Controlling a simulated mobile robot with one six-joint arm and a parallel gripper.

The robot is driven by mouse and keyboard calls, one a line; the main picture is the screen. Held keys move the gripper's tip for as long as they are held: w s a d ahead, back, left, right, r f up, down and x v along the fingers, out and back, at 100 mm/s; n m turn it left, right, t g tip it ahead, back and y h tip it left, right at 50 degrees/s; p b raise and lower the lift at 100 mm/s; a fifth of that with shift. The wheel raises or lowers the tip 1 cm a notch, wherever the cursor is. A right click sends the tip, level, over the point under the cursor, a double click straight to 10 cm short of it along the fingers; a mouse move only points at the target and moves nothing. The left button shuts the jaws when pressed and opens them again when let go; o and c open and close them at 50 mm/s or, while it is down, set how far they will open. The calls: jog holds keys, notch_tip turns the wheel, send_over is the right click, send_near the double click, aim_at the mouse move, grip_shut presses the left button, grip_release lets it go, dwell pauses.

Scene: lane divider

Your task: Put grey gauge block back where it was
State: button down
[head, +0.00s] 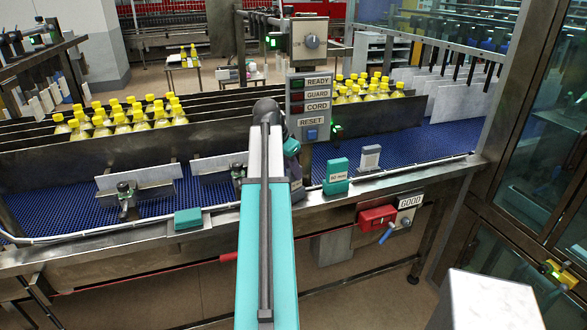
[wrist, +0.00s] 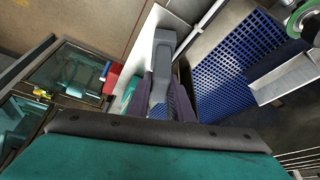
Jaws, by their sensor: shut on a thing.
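In the wrist view my gripper (wrist: 167,98) is shut on a grey gauge block (wrist: 163,55), which sticks out beyond the dark fingers. In the head view my arm hides the fingertips and the held block; only the wrist end (head: 291,147) shows beside the signal post.
Another teal piece (head: 187,219) lies at the front edge, left of my arm. A button panel (head: 310,107) stands close beside my wrist. Yellow-capped bottles (head: 125,118) stand in lanes over the blue belt (head: 435,142). A red box (head: 377,217) hangs below the ledge.

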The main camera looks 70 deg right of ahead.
jog(key=shift+f, duration=0.15)
jog(key=c, duration=1.6)
grip_release()
jog(key=shift+o, duration=0.2)
jog(key=shift+r, duration=0.25)
jog(key=b+v, duration=0.3)
jog(key=v, duration=0.9)
jog(key=shift+f, duration=0.1)
